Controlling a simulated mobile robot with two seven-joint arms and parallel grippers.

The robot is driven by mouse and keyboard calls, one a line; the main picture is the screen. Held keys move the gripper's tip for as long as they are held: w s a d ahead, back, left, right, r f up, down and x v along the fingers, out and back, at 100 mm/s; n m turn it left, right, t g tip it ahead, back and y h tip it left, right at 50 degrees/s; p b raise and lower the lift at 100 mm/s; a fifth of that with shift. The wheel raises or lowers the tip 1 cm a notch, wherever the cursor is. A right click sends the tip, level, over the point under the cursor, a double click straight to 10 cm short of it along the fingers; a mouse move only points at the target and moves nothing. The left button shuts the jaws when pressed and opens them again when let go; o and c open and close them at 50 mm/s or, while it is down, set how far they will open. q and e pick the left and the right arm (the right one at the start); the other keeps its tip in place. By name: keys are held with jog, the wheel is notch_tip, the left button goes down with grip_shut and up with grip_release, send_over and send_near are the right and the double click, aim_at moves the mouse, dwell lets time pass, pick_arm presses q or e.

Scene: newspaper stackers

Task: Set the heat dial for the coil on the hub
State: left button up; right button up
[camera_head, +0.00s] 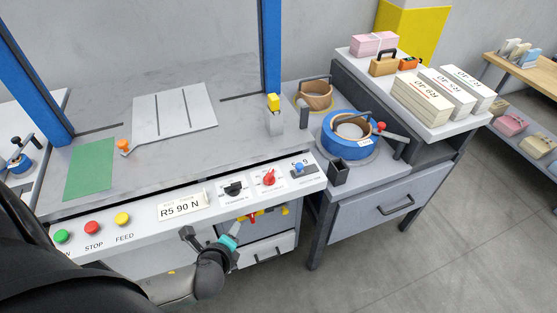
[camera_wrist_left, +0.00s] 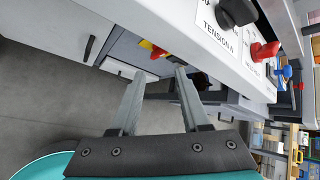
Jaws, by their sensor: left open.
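A control panel (camera_head: 130,227) on the bench front carries a black dial (camera_head: 233,188) labelled TENSION N, a red dial (camera_head: 268,177) whose label I cannot read fully, and a blue knob (camera_head: 299,168). The red dial also shows in the left wrist view (camera_wrist_left: 264,50), right of the black dial (camera_wrist_left: 237,12). The coil (camera_head: 345,146) is a blue ring on a round hub, with a small white tag. My left gripper (camera_head: 240,230) is below the panel's front edge, apart from the dials. Its fingers (camera_wrist_left: 157,73) are open and empty. My right gripper is out of view.
A card (camera_head: 180,208) on the panel reads R5 90 N. Red and yellow parts (camera_wrist_left: 156,50) hang under the panel beyond my fingers. Green, red and yellow buttons (camera_head: 92,228) sit at the panel's left. A blue frame post (camera_head: 271,45) rises behind.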

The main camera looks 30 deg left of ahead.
pick_arm(q)
notch_tip(320, 180, up, 9)
jog(key=w+d+m+t+p, duration=0.1)
jog(key=w+m+t+p, duration=0.1)
jog(key=m, duration=0.4)
jog(key=m+t+h, duration=0.3)
jog(key=m, duration=0.6)
send_near(269, 175)
jog(key=b+x, duration=0.3)
jog(key=x, duration=0.7)
jog(key=shift+w+a, duration=0.1)
jog(key=shift+w, duration=0.05)
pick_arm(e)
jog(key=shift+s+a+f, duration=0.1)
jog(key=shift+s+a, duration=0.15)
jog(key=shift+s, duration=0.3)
pick_arm(q)
grip_shut()
